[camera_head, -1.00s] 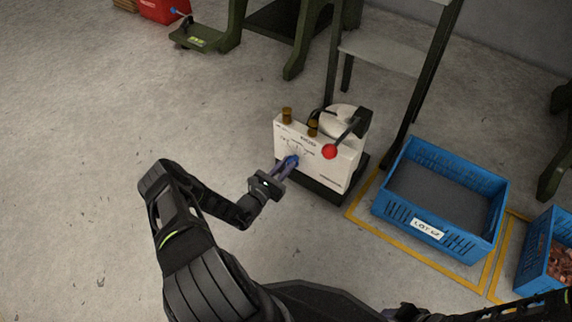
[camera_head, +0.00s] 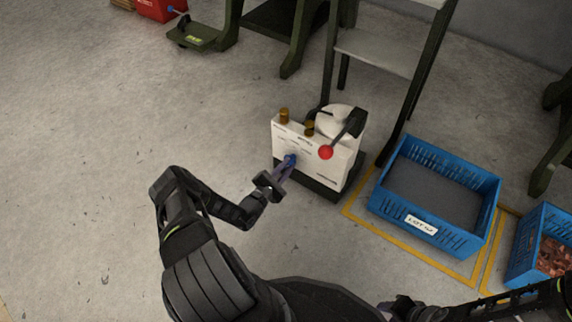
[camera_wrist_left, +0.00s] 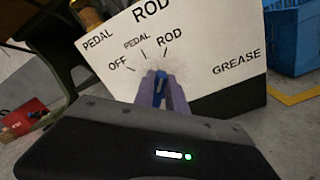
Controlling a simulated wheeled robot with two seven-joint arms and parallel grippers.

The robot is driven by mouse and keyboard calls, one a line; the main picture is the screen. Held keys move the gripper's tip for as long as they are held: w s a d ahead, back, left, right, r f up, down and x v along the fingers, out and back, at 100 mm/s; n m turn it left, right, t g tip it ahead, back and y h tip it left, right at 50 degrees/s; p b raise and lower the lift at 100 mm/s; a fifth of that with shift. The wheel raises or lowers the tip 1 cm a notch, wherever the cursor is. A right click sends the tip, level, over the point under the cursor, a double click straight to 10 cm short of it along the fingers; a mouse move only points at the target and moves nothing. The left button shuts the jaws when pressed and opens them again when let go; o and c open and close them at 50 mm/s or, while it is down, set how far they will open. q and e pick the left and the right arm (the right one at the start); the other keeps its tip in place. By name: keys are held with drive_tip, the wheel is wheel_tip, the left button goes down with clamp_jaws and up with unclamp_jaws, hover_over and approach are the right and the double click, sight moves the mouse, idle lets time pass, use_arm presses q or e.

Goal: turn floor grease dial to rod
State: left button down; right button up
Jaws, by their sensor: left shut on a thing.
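The grease unit is a white box (camera_head: 318,165) on the floor in the head view, with a blue dial (camera_head: 291,158) on its front panel. My left gripper (camera_head: 285,165) is shut on the dial, its purple fingers on either side of the knob. In the left wrist view the dial (camera_wrist_left: 160,88) shows as a narrow blue strip between the fingertips (camera_wrist_left: 161,92), below the marks OFF, PEDAL and ROD. The fingers hide most of it, so I cannot tell exactly which mark it points to. My right gripper (camera_head: 392,308) is at the bottom edge, away from the unit.
A lever with a red ball (camera_head: 326,152) stands out from the unit's front right. A blue crate (camera_head: 462,236) sits to the right inside yellow floor lines. A second blue crate (camera_head: 520,256) holds copper pieces. The floor to the left is clear.

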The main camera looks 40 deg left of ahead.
idle(0.4)
use_arm(q)
drive_tip(key=c, duration=1.4)
unclamp_jaws()
drive_tip(key=shift+o, duration=0.2)
drive_tip(key=shift+s+p, duration=0.3)
drive_tip(key=shift+s, duration=0.2)
drive_tip(key=s+p, duration=0.2)
drive_tip(key=s, duration=0.4)
drive_tip(key=shift+s, duration=0.4)
drive_tip(key=shift+d, duration=0.1)
